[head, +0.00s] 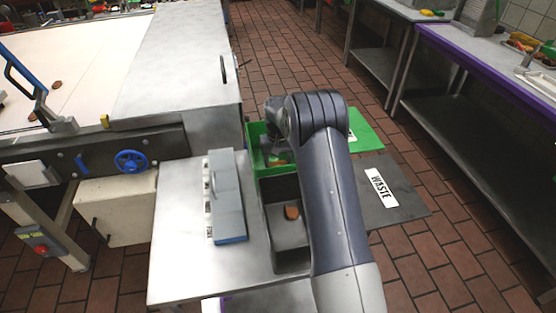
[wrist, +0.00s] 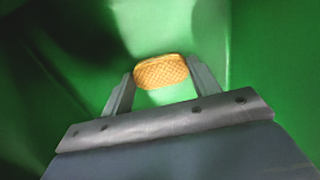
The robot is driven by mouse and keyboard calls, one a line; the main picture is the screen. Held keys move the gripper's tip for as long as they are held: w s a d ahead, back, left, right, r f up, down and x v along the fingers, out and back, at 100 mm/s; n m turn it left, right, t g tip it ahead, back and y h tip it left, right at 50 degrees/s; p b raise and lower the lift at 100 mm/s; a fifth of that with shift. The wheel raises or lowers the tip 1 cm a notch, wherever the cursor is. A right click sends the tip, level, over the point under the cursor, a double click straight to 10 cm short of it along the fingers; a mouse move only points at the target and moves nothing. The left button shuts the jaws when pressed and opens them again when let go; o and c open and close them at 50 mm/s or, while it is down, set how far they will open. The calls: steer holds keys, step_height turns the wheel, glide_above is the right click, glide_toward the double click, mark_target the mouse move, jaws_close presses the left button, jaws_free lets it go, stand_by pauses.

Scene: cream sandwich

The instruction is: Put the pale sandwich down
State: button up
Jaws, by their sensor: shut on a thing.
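The pale sandwich (wrist: 161,72), golden with a waffle pattern, sits between the two fingertips in the wrist view. My gripper (wrist: 161,78) is shut on it. Green walls surround the gripper and the sandwich in the wrist view. In the head view my gripper (head: 277,157) is down at the green bin (head: 257,135), and my arm covers part of that bin. The sandwich is hidden in the head view. I cannot tell how far it is above the bin floor.
A dark bin (head: 284,241) holding a brown piece (head: 291,212) stands in front of the green bin. A grey case (head: 228,195) lies on the metal table (head: 178,262). A WASTE-marked dark panel (head: 408,193) and a green panel (head: 367,136) lie to the right.

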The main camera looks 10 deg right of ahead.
mark_target(278, 164)
steer(key=shift+f, duration=0.1)
steer(key=shift+f, duration=0.15)
steer(key=o, duration=0.9)
steer(key=shift+o, duration=0.2)
step_height(278, 164, up, 12)
steer(key=shift+r+b, duration=0.25)
steer(key=shift+b, duration=0.2)
steer(key=shift+f, duration=0.15)
